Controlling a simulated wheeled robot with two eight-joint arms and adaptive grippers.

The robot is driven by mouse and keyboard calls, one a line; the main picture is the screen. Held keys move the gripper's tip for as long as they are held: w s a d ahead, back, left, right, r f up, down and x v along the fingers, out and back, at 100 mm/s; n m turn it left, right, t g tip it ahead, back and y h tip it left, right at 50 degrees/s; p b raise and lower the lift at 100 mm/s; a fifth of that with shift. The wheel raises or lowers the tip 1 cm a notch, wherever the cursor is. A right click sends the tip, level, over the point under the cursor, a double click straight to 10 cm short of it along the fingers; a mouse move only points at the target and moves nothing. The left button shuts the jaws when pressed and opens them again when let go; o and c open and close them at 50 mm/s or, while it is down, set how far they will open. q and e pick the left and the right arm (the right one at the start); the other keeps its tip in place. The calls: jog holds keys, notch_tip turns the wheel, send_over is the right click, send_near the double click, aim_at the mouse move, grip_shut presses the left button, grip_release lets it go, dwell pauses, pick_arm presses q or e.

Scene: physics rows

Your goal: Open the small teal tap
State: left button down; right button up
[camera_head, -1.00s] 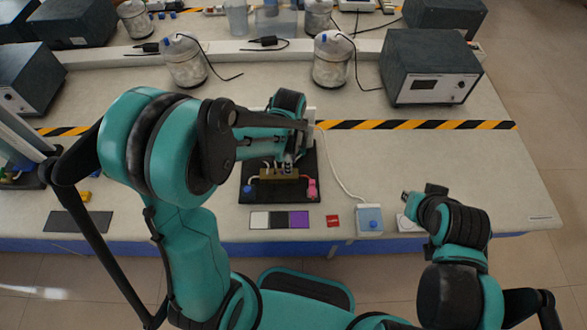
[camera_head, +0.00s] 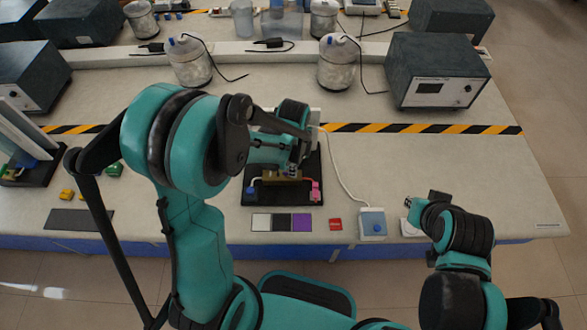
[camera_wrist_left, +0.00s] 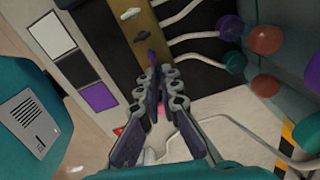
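A brass block (camera_head: 270,180) with a row of small levers lies on a black board (camera_head: 247,200). The block also shows in the left wrist view (camera_wrist_left: 125,30), with a pale lever (camera_wrist_left: 131,13), a dark grey one (camera_wrist_left: 145,33) and a purple one (camera_wrist_left: 152,58). I cannot tell which part is the small teal tap. My left gripper (camera_head: 291,170) points down at the block; its fingertips (camera_wrist_left: 160,76) are close together at the purple lever, grip unclear. My right gripper (camera_head: 409,204) is away at the right, too small to read.
A blue knob (camera_head: 251,192) and a pink knob (camera_head: 315,190) flank the block. The table's right side is largely clear.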

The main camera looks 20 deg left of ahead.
pick_arm(q)
jog(key=shift+n, duration=1.1)
jog(key=c, duration=1.6)
grip_release()
notch_tip(320, 180, up, 12)
jog(key=shift+f, duration=0.1)
